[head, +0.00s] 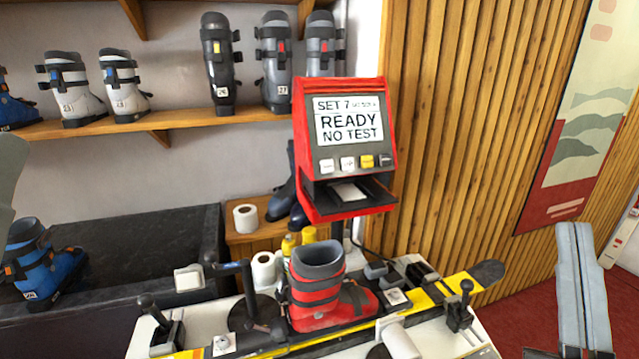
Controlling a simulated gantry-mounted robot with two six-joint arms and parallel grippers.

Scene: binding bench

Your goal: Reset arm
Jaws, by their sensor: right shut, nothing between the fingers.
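My right gripper (573,228) stands at the right edge of the view, its two grey-blue fingers pointing up and closed together with nothing between them. It is apart from the bench, right of the yellow ski (455,290). A grey shape (10,172) cut off at the left edge appears to be part of my left gripper; its jaws cannot be made out. A dark arm (247,290) with a sideways bar and a pale block (188,277) at its left end stands left of the red boot (322,300). The boot stands upright on the ski.
A red tester (345,215) shows "READY NO TEST" behind the boot. Black-knobbed clamps (465,290) stand on the bench. A pale cylinder (400,343) is at the front. A blue boot (32,265) is at left; boots line the shelf (185,127). Space between bench and right gripper looks clear.

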